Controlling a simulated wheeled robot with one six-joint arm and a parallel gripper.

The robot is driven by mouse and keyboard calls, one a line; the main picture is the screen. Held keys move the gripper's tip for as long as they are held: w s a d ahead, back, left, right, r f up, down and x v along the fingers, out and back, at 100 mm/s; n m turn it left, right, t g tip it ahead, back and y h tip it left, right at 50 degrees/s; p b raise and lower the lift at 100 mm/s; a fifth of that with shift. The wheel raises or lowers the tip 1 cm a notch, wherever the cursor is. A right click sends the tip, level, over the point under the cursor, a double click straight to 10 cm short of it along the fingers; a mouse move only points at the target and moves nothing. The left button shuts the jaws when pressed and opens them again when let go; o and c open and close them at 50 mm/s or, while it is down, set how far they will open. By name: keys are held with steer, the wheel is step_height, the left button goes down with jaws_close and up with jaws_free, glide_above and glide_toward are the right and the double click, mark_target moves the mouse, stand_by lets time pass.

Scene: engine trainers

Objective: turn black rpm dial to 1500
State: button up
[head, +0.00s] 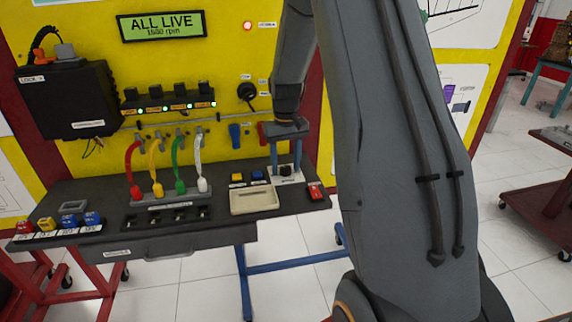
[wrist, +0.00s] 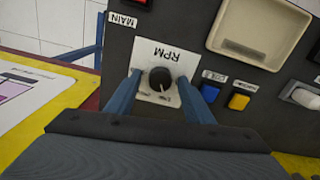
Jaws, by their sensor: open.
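The black rpm dial (wrist: 160,78) sits on a white plate marked RPM (wrist: 172,55) in the wrist view. A pale pointer mark shows on the dial's lower edge; the scale figures are too small to read. In the head view the dial (head: 286,171) is partly behind my fingers. My gripper (wrist: 165,88) is open, with its two blue fingers on either side of the dial. I cannot tell whether they touch it. In the head view my gripper (head: 286,172) points down at the plate. The green display (head: 162,26) reads ALL LIVE and about 1500 rpm, in small blurred digits.
A cream tray (head: 254,201), a yellow button (head: 237,178) and a blue button (head: 258,175) lie left of the dial. A red switch (head: 315,190) sits to its right. Coloured cables (head: 156,170) stand farther left on the bench. The yellow panel rises behind.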

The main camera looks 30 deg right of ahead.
mark_target(286, 168)
step_height(286, 168, up, 8)
steer(key=shift+f+b, duration=0.1)
steer(key=shift+b, duration=0.9)
steer(key=shift+n+t, duration=0.3)
steer(key=shift+n, duration=0.3)
steer(key=s+a+f, duration=0.1)
steer(key=s+a, duration=0.6)
steer(key=s+a+f, duration=0.1)
steer(key=s+a, duration=0.3)
steer(key=shift+s+a+f, duration=0.1)
steer(key=shift+a+f, duration=0.05)
steer(key=shift+f, duration=0.2)
steer(key=s+a+f, duration=0.3)
steer(key=s+a, duration=0.2)
steer(key=s, duration=0.6)
steer(key=shift+s+a+n, duration=0.3)
steer(key=shift+s+a, duration=0.05)
